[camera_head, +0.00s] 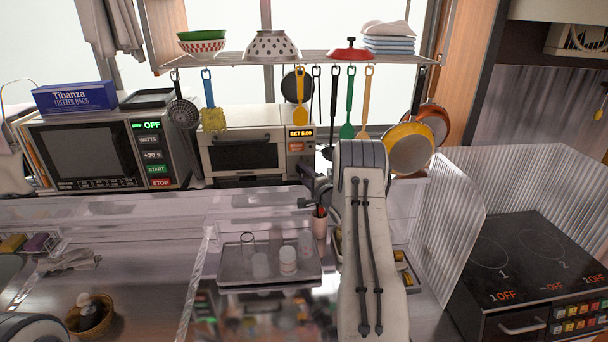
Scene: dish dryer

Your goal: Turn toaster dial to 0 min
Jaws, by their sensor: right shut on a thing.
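The toaster (243,156) is a pale oven-style box with a dark glass door, standing at the back of the counter. Its small lit display (301,133) appears to read "SET 5:00", with an orange-red label below it. My right arm reaches up from the bottom, and my right gripper (312,180) is at the toaster's lower right front, by the control panel. It is shut on what seems to be the toaster dial; the gripper and arm hide the dial, so its angle cannot be read. My left gripper is not in view.
A microwave (98,150) reading OFF stands left of the toaster. Utensils and pans hang from a shelf (330,58) above. A tray (235,275) with glasses lies in front. A ribbed clear screen (447,230) and a stove (540,262) are at right.

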